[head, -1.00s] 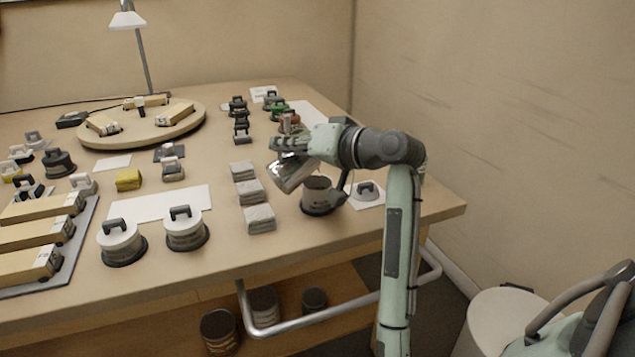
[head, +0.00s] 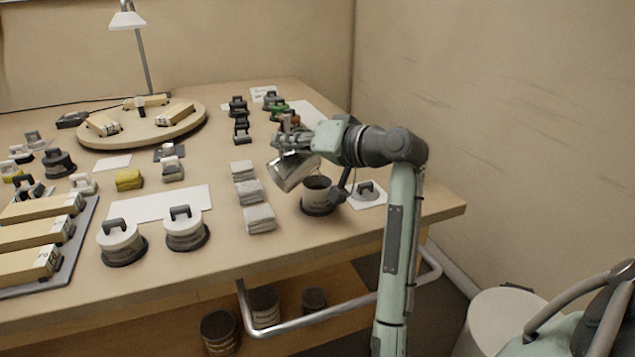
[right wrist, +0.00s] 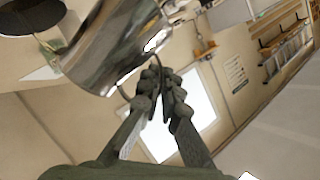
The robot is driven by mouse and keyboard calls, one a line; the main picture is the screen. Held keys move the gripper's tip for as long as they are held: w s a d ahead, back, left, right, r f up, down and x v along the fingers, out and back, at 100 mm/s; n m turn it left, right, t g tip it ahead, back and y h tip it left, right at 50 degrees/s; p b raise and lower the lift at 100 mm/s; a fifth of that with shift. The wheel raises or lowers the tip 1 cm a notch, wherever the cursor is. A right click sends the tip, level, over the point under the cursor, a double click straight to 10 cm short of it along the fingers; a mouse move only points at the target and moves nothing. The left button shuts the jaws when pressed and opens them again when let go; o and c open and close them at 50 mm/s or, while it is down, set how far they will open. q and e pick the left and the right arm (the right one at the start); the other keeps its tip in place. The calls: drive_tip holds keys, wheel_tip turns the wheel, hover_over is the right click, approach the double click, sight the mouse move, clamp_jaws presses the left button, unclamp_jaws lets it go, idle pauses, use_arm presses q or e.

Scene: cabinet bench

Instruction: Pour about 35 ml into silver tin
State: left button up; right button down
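A shiny silver metal jug (head: 293,173) hangs tilted in the air over the right part of the bench. My right gripper (head: 290,146) is shut on its handle; in the right wrist view the fingers (right wrist: 157,92) close at the handle beside the jug (right wrist: 115,42). A grey-silver tin (head: 317,198) with a dark open top stands upright on a dark base, just right of and below the jug. The tin's dark opening also shows in the right wrist view (right wrist: 30,14). No liquid stream is visible. My left gripper is not in view.
Wrapped grey blocks (head: 259,219) stand left of the tin. A small grey handled lid (head: 367,190) lies on white paper to its right. Two white lidded tins (head: 121,243) stand near the front edge. A round wooden board (head: 145,130) and a lamp (head: 128,20) are at the back.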

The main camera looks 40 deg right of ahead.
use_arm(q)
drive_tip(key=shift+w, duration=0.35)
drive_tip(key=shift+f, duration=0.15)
use_arm(e)
drive_tip(key=shift+d, duration=0.15)
drive_tip(key=shift+s+a+f+n+h, duration=0.1)
drive_tip(key=shift+a+f+n+h, duration=0.2)
drive_tip(key=shift+a+f+n, duration=0.4)
drive_tip(key=shift+a+r+n+p, duration=0.3)
drive_tip(key=shift+r+p, duration=0.1)
drive_tip(key=shift+p, duration=0.35)
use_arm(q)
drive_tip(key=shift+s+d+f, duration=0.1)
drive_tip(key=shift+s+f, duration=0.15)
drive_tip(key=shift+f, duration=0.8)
use_arm(e)
drive_tip(key=shift+f+h, duration=0.2)
drive_tip(key=shift+h, duration=0.1)
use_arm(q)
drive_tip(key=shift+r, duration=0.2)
use_arm(e)
drive_tip(key=shift+r, duration=0.1)
